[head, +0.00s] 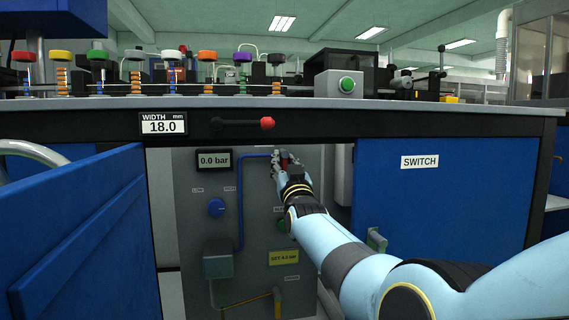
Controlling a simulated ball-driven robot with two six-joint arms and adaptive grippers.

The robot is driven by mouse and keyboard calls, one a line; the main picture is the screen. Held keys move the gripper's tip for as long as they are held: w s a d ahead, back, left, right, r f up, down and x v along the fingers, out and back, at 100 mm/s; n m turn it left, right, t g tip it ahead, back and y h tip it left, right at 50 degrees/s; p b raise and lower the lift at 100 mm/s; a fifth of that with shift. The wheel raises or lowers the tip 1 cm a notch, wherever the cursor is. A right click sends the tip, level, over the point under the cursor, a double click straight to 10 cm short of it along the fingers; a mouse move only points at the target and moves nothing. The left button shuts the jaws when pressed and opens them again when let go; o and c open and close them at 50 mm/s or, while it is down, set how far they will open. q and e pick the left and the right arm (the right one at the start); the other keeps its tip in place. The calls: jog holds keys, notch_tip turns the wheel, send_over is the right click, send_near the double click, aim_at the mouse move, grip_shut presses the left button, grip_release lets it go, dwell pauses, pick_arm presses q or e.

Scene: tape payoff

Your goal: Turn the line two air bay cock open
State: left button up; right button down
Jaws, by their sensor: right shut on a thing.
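The air bay is open under the bench and shows a grey panel (190,240). A small red part, seemingly the cock handle (284,155), shows at the top right of the panel, at the end of a blue air line (241,200). My right gripper (283,163) reaches in from the lower right and is shut on this handle. Its fingers and wrist hide most of the cock, so its angle cannot be told. The pressure display (214,160) reads 0.0 bar. My left gripper is not in view.
A blue door (85,235) stands open at left; a closed blue door marked SWITCH (460,200) is at right.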

jog(key=shift+d+r+n+y+p, duration=0.15)
jog(key=shift+n+y+p, duration=0.15)
jog(key=shift+n+y, duration=0.45)
jog(key=n, duration=0.1)
jog(key=n+y+p, duration=0.1)
jog(key=n, duration=0.1)
jog(key=shift+d+n+g, duration=0.2)
jog(key=shift+n+g, duration=0.05)
jog(key=shift+g, duration=0.05)
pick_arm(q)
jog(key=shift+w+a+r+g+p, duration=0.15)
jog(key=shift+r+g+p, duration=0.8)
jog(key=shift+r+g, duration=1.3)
pick_arm(e)
jog(key=shift+w+d+n+g+y, duration=0.1)
jog(key=shift+n+g+y, duration=0.25)
jog(key=shift+n, duration=0.5)
jog(key=shift+s+d+n+g+y, duration=0.1)
jog(key=shift+n+g+y, duration=0.15)
jog(key=shift+n+y, duration=0.4)
jog(key=shift+w+d+n+g+y, duration=0.1)
jog(key=shift+n+g+y, duration=0.2)
jog(key=shift+n, duration=0.7)
jog(key=shift+a, duration=0.1)
jog(key=c, duration=1.3)
grip_release()
